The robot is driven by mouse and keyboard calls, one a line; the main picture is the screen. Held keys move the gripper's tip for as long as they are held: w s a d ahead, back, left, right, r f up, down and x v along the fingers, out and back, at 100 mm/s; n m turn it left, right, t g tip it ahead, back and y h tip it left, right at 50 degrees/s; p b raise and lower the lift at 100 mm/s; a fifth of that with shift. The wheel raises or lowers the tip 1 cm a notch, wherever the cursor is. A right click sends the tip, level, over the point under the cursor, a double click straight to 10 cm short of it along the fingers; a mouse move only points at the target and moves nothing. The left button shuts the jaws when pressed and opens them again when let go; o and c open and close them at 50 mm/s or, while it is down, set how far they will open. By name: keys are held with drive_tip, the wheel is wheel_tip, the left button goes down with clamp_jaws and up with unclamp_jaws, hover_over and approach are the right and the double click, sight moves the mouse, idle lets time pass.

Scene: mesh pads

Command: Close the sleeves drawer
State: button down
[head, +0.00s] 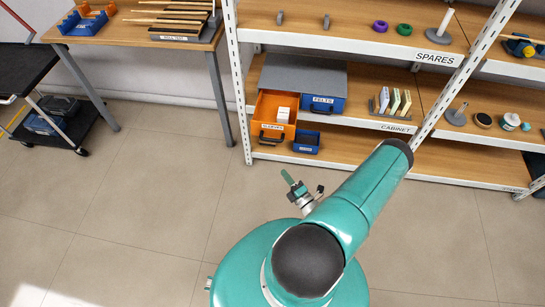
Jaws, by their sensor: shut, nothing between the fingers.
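The orange drawer (268,136) stands pulled out of the grey cabinet (300,72) on the middle shelf. Its front label is too small to read surely, and it has a dark handle. White boxes (283,115) lie inside it. To its right, the blue drawer marked FELTS (323,104) looks shut. My gripper (288,178) is in front of and below the drawer, over the floor, apart from it. It is shut and empty. My teal arm hides part of the lower shelf.
A small blue drawer or bin (306,143) sits right of the orange drawer's front. A white upright post (240,80) stands just left of the cabinet. Panels in a rack (394,101) stand to the right. The floor (170,200) before the shelves is clear.

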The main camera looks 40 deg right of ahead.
drive_tip(key=w+d+r, duration=0.1)
drive_tip(key=w+d, duration=0.1)
drive_tip(key=w, duration=0.4)
drive_tip(key=w+d+r, duration=0.1)
drive_tip(key=w+d, duration=0.1)
drive_tip(key=w, duration=0.3)
drive_tip(key=shift+w+d, duration=0.3)
drive_tip(key=shift+w, duration=0.1)
drive_tip(key=shift+w+d, duration=0.1)
drive_tip(key=shift+d, duration=0.05)
